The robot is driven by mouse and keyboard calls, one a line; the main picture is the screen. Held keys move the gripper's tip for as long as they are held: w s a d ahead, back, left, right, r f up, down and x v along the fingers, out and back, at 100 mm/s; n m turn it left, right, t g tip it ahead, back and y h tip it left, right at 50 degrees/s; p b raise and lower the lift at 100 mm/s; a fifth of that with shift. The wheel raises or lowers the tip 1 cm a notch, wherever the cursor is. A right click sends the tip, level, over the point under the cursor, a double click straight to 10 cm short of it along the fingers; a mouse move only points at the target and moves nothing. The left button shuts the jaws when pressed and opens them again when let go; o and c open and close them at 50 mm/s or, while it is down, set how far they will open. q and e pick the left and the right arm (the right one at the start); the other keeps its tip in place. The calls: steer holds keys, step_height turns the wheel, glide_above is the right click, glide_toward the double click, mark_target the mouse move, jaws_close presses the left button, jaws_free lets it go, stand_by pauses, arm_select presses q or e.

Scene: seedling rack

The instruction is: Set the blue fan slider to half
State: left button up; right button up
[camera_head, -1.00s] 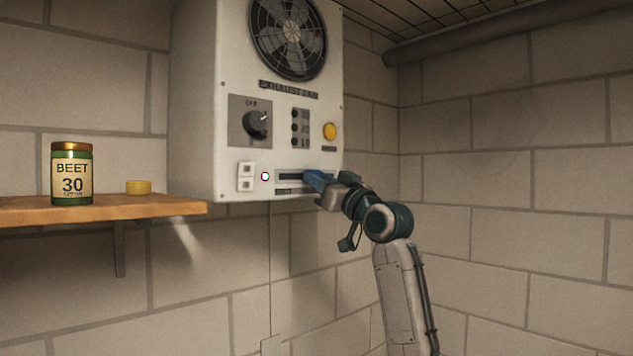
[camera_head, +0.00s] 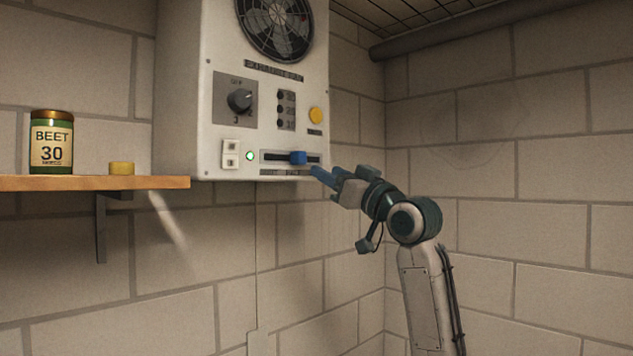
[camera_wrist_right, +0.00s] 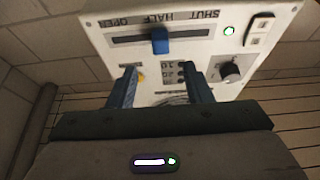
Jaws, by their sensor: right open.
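The blue fan slider (camera_head: 298,157) sits near the middle of its dark horizontal slot on the exhaust fan box (camera_head: 200,110). In the right wrist view the blue slider (camera_wrist_right: 160,41) shows upside down, close to the HALF mark between SHUT and OPEN. My right gripper (camera_head: 318,172) is just to the right of and below the slider, apart from it. In the wrist view the two blue fingers of my right gripper (camera_wrist_right: 160,80) are spread with nothing between them. My left gripper is not in view.
The box also carries a dial (camera_head: 240,100), a yellow button (camera_head: 316,115), a lit green lamp (camera_head: 250,156) and white switches (camera_head: 231,153). A wooden shelf (camera_head: 90,183) at left holds a BEET jar (camera_head: 52,145) and a yellow lid (camera_head: 121,168).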

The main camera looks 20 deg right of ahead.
steer(key=v, duration=0.2)
steer(key=shift+s+f+b, duration=0.1)
steer(key=shift+s+b, duration=0.15)
steer(key=shift+b, duration=0.15)
